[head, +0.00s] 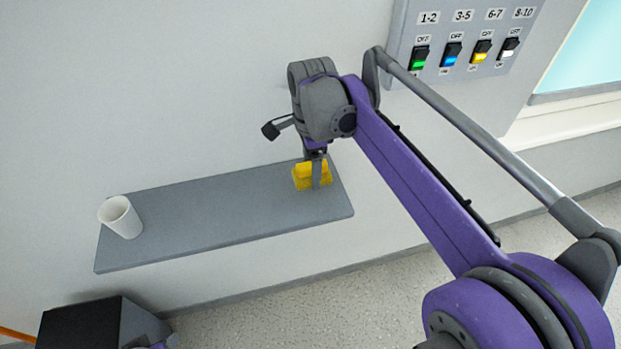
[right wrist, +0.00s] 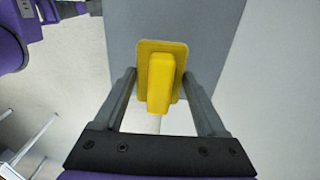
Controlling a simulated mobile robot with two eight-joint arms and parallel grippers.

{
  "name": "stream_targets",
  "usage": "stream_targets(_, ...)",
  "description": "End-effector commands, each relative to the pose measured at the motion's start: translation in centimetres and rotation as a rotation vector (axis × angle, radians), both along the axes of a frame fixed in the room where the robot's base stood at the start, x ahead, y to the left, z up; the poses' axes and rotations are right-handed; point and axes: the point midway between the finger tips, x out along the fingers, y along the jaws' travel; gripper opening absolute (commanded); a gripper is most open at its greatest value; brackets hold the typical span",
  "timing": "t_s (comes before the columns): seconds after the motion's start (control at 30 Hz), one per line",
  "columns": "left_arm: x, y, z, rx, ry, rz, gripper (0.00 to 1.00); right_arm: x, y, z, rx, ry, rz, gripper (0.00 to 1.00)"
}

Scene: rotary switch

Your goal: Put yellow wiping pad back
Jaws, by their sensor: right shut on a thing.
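The yellow wiping pad (head: 304,174) is at the right end of the grey wall shelf (head: 220,212). It has a flat base with a raised grip block, and it also shows in the right wrist view (right wrist: 160,84). My right gripper (head: 316,178) reaches down over it, with its fingers on either side, shut on the pad. In the right wrist view the fingertips (right wrist: 160,78) flank the pad's base against the grey shelf surface. I cannot tell whether the pad touches the shelf. My left gripper is not in view.
A white cup (head: 120,217) stands at the shelf's left end. The shelf between cup and pad is bare. A wall panel (head: 467,45) with several coloured switches is at the upper right, behind my right arm. A black box-like thing (head: 90,325) is at the lower left.

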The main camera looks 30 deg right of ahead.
Motion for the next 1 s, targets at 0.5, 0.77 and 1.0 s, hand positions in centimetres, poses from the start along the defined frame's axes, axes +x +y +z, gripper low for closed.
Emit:
stream_targets(0.5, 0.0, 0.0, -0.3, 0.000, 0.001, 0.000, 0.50, 0.0, 0.0, -3.9, 0.000, 0.000, 0.000, 0.22)
stream_targets(0.77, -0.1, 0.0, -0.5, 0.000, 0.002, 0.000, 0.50, 0.0, 0.0, -4.3, 0.000, 0.000, 0.000, 0.81)
stream_targets(1.0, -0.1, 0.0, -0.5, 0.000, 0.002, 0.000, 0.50, 0.0, 0.0, -4.3, 0.000, 0.000, 0.000, 1.00)
